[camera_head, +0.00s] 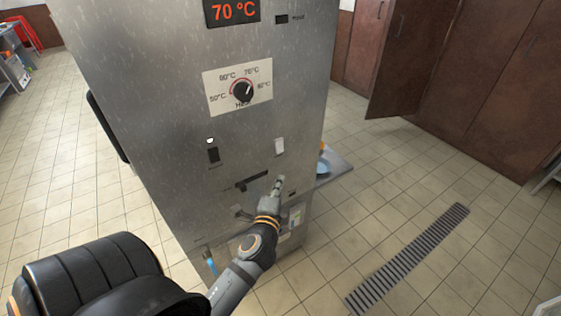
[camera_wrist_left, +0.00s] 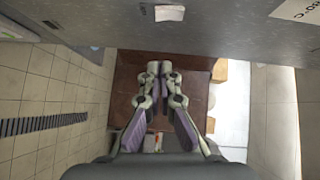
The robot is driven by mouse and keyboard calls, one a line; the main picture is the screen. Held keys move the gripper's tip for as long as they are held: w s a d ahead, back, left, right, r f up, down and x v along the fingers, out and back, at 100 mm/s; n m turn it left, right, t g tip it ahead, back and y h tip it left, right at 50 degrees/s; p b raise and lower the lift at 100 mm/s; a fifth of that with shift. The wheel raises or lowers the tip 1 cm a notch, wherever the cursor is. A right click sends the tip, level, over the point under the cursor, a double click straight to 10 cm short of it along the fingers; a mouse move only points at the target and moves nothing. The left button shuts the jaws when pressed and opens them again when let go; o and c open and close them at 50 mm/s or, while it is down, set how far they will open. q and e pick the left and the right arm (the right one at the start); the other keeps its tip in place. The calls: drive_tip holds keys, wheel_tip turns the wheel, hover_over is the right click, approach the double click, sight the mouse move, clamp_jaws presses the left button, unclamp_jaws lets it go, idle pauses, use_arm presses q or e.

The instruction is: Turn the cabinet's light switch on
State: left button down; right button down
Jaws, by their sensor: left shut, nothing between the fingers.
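The steel cabinet (camera_head: 150,75) stands upright in the head view. On its front are a white rocker switch (camera_head: 280,146) at the right and a black switch (camera_head: 213,156) at the left with a bright indicator above it. Their labels are too small to read. My left gripper (camera_head: 279,184) is shut and empty, below the white switch and in front of the panel. In the left wrist view the shut fingers (camera_wrist_left: 160,68) point away from the camera, apart from the white switch (camera_wrist_left: 169,13) at the top edge. My right gripper is not in view.
A dial (camera_head: 242,91) and a red 70 °C display (camera_head: 232,11) are higher on the panel. A dark slotted handle (camera_head: 255,181) is left of the gripper. Brown cupboards (camera_head: 480,80) stand behind; a floor grate (camera_head: 408,260) lies in open tiled floor at right.

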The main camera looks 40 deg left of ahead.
use_arm(q)
drive_tip(key=shift+w, duration=0.1)
drive_tip(key=p, duration=0.3)
approach(282, 151)
drive_tip(key=d+x, duration=0.1)
drive_tip(key=x, duration=0.5)
drive_tip(key=shift+w+a+r, duration=0.15)
drive_tip(key=shift+w+a, duration=0.05)
drive_tip(key=shift+a, duration=0.25)
drive_tip(key=shift+d, duration=0.1)
drive_tip(key=shift+w+a+b, duration=0.1)
drive_tip(key=shift+a+b, duration=0.15)
drive_tip(key=shift+b, duration=0.8)
drive_tip(key=shift+f, duration=0.25)
